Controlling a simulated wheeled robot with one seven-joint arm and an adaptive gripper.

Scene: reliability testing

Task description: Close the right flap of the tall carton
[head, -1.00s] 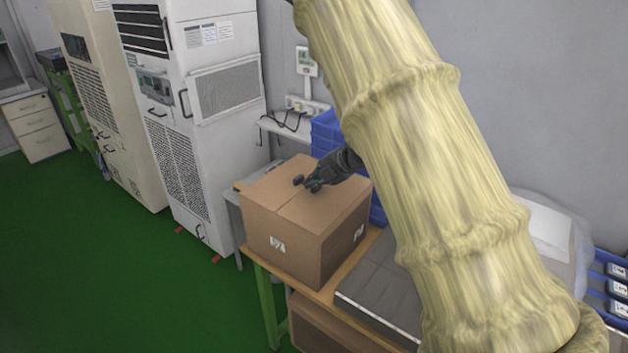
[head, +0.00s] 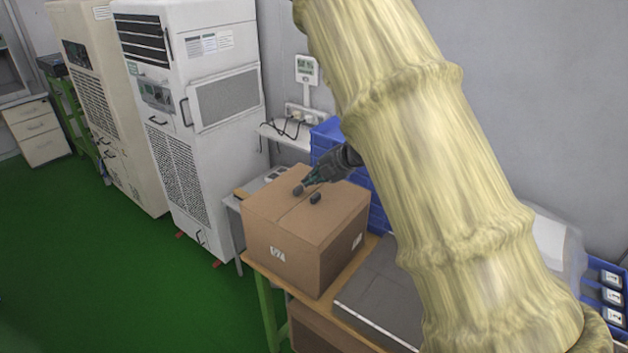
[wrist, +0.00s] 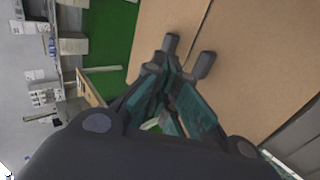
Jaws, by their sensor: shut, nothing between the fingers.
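The tall carton (head: 290,252) is a brown cardboard box standing on the end of a wooden-topped bench. Its top looks flat, with a seam running between the two flaps. The right flap (head: 338,207) lies level with the left flap (head: 266,200). My gripper (head: 306,194) is shut and empty, its dark fingertips at the carton's top close to the seam. I cannot tell whether they touch the cardboard. In the wrist view my gripper (wrist: 188,53) is over the carton top (wrist: 245,60), with the seam just beyond the fingertips. My arm hides part of the bench.
Blue crates (head: 326,140) stand behind the carton against the wall. A grey flat case (head: 378,300) lies on the bench to its right. Tall white cabinets (head: 195,110) stand at the left. The green floor (head: 110,270) in front of them is clear.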

